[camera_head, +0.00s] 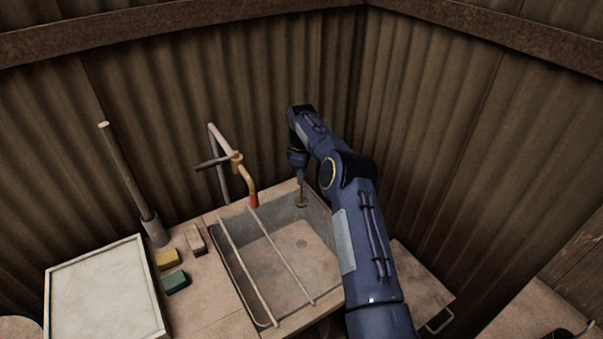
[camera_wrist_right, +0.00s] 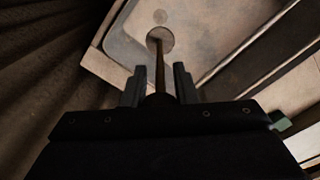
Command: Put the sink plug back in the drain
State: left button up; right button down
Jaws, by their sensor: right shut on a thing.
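My right gripper (camera_head: 300,172) is shut on the thin upright rod of the sink plug (camera_head: 301,203), at the back right corner of the sink (camera_head: 270,257). The plug's round disc hangs below the fingers. In the right wrist view the rod runs from between the fingers (camera_wrist_right: 158,88) to the plug disc (camera_wrist_right: 160,39). The drain (camera_head: 302,244) is a small round spot in the basin floor, in front of the plug in the head view. A round spot, likely the drain (camera_wrist_right: 160,16), shows just past the disc in the wrist view. My left gripper is not in view.
Two thin bars (camera_head: 280,254) cross the sink. A tap (camera_head: 246,180) with a red tip stands behind it. Corrugated walls close the back and right.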

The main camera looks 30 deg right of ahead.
aim_at(302, 201)
notch_tip(302, 201, down, 23)
jog(key=b, duration=1.5)
jog(key=shift+f+b, duration=0.3)
jog(key=shift+b, duration=0.25)
jog(key=c, duration=1.1)
grip_release()
notch_tip(302, 201, up, 8)
jog(key=shift+r, duration=0.1)
